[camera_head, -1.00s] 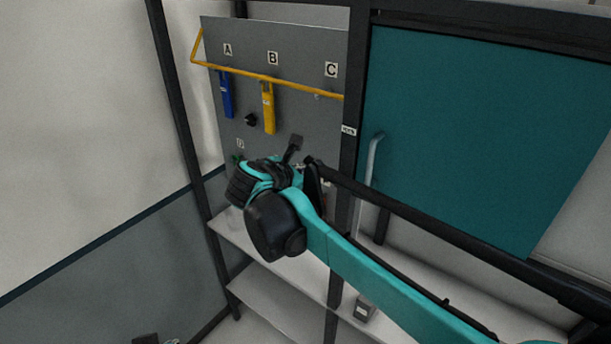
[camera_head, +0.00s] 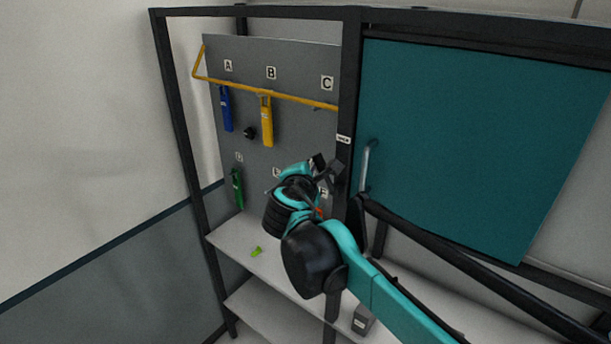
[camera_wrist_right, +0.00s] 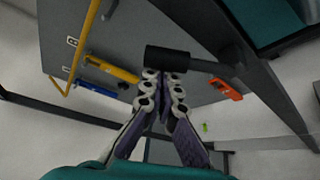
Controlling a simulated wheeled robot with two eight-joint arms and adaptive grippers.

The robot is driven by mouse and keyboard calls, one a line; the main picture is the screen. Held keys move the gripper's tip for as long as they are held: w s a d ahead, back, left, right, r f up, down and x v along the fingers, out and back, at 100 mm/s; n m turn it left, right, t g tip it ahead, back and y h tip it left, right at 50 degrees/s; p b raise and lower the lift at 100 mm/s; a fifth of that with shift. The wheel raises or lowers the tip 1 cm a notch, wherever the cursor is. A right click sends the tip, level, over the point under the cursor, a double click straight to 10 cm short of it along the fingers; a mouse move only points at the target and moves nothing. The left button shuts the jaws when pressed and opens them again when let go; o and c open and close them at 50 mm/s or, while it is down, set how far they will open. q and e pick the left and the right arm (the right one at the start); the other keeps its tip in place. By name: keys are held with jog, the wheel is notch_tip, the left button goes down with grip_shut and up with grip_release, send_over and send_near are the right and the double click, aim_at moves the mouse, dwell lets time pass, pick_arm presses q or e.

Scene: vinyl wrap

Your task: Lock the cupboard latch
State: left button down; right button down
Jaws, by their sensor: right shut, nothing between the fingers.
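In the right wrist view a black cylindrical latch knob (camera_wrist_right: 166,59) sits on a short dark lever that runs right to the frame post. My right gripper (camera_wrist_right: 165,78) is shut and empty, with its fingertips just below the knob; I cannot tell whether they touch. In the head view my right gripper (camera_head: 322,172) is left of the dark post, where wrist and fingers partly hide the latch. The teal cupboard door (camera_head: 480,140) is right of the post, with a grey bar handle (camera_head: 367,162) near its left edge. My left gripper is not in view.
A grey tool panel (camera_head: 300,120) left of the post carries a yellow rail (camera_head: 300,99), a blue tool (camera_head: 226,108), a yellow tool (camera_head: 267,120) and a green tool (camera_head: 237,188). A small green item (camera_head: 256,251) lies on the white shelf (camera_head: 235,235).

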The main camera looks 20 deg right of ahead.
aim_at(322, 163)
jog(key=shift+s+d+r+m+t, duration=0.3)
jog(key=shift+s+r+m, duration=0.05)
jog(key=shift+s, duration=0.2)
jog(key=shift+s+d+r+m+t, duration=0.3)
jog(key=shift+s+m, duration=0.05)
jog(key=shift+s, duration=0.15)
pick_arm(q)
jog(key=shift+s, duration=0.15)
pick_arm(e)
jog(key=shift+s+d+r, duration=0.15)
jog(key=shift+s+d, duration=0.1)
jog(key=shift+d, duration=0.1)
jog(key=shift+s+d+r, duration=0.1)
jog(key=shift+s+d, duration=0.1)
jog(key=shift+s, duration=0.2)
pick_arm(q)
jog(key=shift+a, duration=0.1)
pick_arm(e)
jog(key=shift+w, duration=0.1)
